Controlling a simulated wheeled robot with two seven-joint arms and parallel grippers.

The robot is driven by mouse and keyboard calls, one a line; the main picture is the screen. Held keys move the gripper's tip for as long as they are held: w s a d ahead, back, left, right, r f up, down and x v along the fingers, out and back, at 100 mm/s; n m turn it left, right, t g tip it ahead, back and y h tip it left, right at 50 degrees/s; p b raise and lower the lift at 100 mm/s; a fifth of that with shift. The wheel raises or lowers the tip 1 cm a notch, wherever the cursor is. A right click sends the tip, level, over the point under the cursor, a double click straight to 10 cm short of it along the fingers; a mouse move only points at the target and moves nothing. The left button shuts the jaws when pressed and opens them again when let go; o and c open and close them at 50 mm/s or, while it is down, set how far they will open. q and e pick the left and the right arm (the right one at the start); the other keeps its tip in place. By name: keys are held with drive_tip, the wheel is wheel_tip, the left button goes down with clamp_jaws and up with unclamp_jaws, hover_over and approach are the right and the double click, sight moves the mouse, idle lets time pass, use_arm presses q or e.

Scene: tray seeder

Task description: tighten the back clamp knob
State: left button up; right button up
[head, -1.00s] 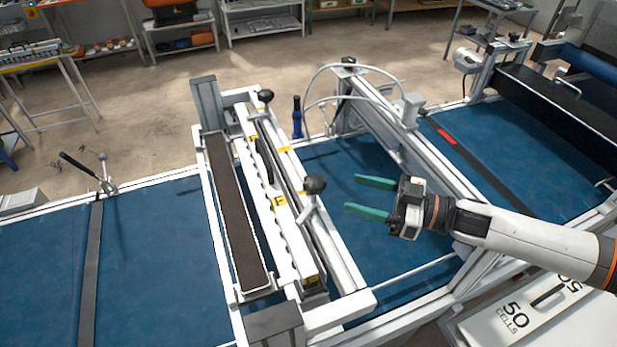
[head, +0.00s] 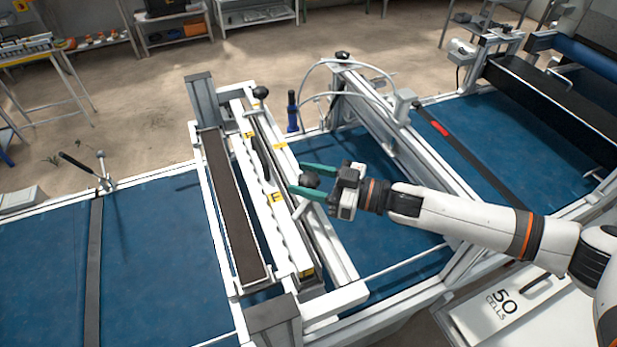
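Two black clamp knobs show on the white clamp rail (head: 292,238) in the middle of the head view. The far knob (head: 260,92) stands at the rail's far end with nothing near it. The near knob (head: 310,179) stands farther down the rail. My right gripper (head: 297,177) reaches in from the right with its green fingers apart. The near knob shows between these fingers, one on the far side and one on the near side. I cannot tell whether either finger touches it. My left gripper is not in view.
A dark brush strip (head: 230,205) lies left of the rail, over the blue belt (head: 150,270). A blue bottle-like part (head: 292,112) stands behind. A grey frame beam (head: 400,140) with a white hose lies right.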

drive_tip(key=c, duration=0.7)
drive_tip(key=shift+m+t+h, duration=0.3)
drive_tip(key=shift+m+t, duration=0.1)
drive_tip(key=shift+t, duration=0.2)
drive_tip(key=m+t+h+p, duration=0.1)
drive_tip(key=m+t+h, duration=0.1)
drive_tip(key=m+t, duration=0.1)
drive_tip(key=shift+s+a+t, duration=0.1)
drive_tip(key=shift+t, duration=0.5)
drive_tip(key=shift+m+t+h+p, duration=0.35)
drive_tip(key=shift+m+t+h, duration=1.4)
drive_tip(key=shift+h, duration=0.25)
drive_tip(key=shift+t+h, duration=0.25)
drive_tip(key=shift+h, duration=0.05)
drive_tip(key=o, duration=1)
